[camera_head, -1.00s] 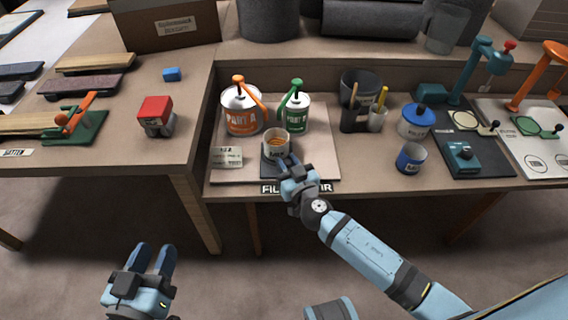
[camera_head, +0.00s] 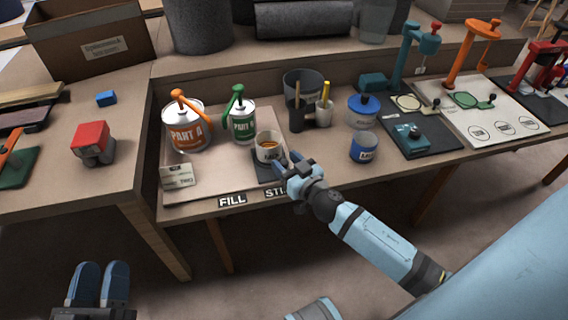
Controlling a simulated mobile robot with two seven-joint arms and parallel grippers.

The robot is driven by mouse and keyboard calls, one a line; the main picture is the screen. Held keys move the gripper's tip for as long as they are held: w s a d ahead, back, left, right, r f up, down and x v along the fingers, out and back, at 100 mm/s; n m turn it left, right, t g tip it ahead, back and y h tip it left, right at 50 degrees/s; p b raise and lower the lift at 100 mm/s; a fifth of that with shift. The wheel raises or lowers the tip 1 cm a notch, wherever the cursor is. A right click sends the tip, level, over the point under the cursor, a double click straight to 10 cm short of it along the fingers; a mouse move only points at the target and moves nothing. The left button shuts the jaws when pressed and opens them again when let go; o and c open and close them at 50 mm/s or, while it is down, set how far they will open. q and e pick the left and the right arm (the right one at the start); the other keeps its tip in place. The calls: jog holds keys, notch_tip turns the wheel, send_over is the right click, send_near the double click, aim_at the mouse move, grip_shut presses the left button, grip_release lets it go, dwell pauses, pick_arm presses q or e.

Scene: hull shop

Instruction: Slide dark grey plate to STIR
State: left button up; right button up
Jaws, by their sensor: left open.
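The dark grey plate (camera_head: 263,172) lies on the light board of the bench, behind the STIR label (camera_head: 274,193). A pale cup (camera_head: 268,148) with an orange-brown content stands on the plate. My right gripper (camera_head: 287,163) is at the plate's front right, beside the cup, and appears shut on the plate's edge; its fingers hide that part. The FILL label (camera_head: 232,200) is on the bench front, left of STIR, whose end is hidden by my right gripper. My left gripper (camera_head: 101,284) is open and empty, low at the left, away from the bench.
The PART A can (camera_head: 187,136) and PART B can (camera_head: 243,126) stand behind and left of the cup. A card (camera_head: 178,176) lies at the board's left. A dark bin (camera_head: 302,88), a tool cup (camera_head: 325,113) and a blue-labelled cup (camera_head: 364,148) stand to the right.

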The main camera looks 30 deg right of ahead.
jog(key=shift+a, duration=0.15)
jog(key=shift+s, duration=0.3)
jog(key=s+d, duration=0.1)
jog(key=s, duration=1.2)
jog(key=shift+d+p, duration=0.3)
jog(key=shift+d, duration=0.05)
